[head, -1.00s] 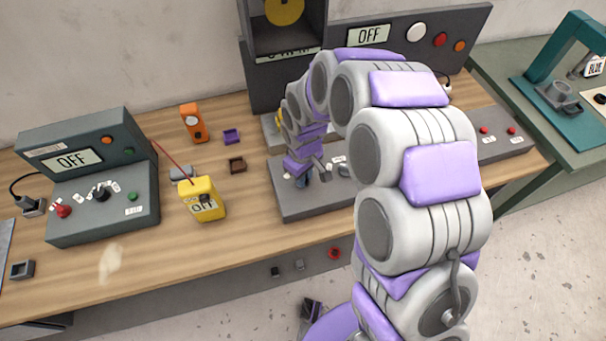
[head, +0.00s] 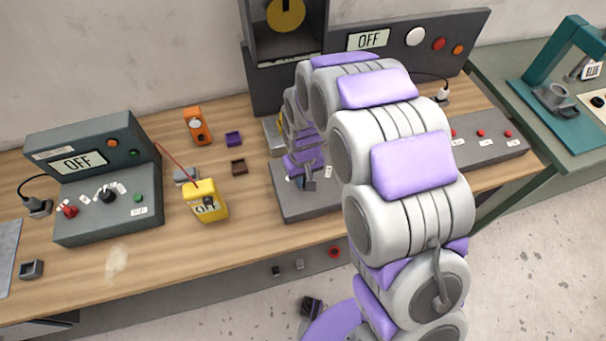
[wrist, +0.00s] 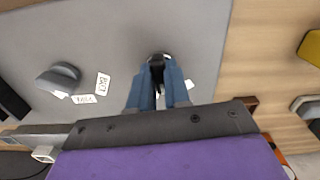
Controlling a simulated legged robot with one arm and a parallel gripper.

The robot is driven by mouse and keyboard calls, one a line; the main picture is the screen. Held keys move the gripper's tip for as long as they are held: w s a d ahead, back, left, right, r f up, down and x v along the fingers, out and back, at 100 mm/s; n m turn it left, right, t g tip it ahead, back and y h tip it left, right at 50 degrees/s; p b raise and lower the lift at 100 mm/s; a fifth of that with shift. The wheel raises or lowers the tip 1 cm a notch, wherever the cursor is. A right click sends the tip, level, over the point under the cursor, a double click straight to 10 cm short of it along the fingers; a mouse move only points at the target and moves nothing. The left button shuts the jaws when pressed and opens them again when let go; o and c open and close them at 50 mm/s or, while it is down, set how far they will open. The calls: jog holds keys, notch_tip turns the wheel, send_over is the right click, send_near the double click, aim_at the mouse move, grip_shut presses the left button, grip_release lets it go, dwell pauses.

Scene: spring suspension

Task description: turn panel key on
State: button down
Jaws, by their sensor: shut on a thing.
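The grey control panel (head: 310,207) lies at the front of the bench, below the tall dark machine whose display (head: 368,40) reads OFF. In the wrist view the panel's flat grey top (wrist: 100,40) fills much of the left side. A small dark key (wrist: 157,62) stands on it between the blue fingertips. My gripper (wrist: 158,80) is shut on this key from above; it also shows over the panel's left part in the head view (head: 300,182). The fingers hide much of the key and the label beside it, so its angle is hard to tell.
Bare wood lies between panel and meter.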

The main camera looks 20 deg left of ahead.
jog(key=m+p, duration=0.1)
jog(key=m, duration=0.2)
jog(key=shift+m, duration=0.3)
jog(key=shift+a+m+p, duration=0.1)
jog(key=shift+m+p, duration=0.8)
jog(key=shift+m, duration=0.7)
jog(key=shift+s, duration=0.1)
jog(key=c, duration=1.1)
grip_release()
jog(key=shift+a, duration=0.15)
notch_tip(320, 180, up, 17)
jog(key=shift+r+p, duration=0.15)
jog(key=shift+p, duration=0.65)
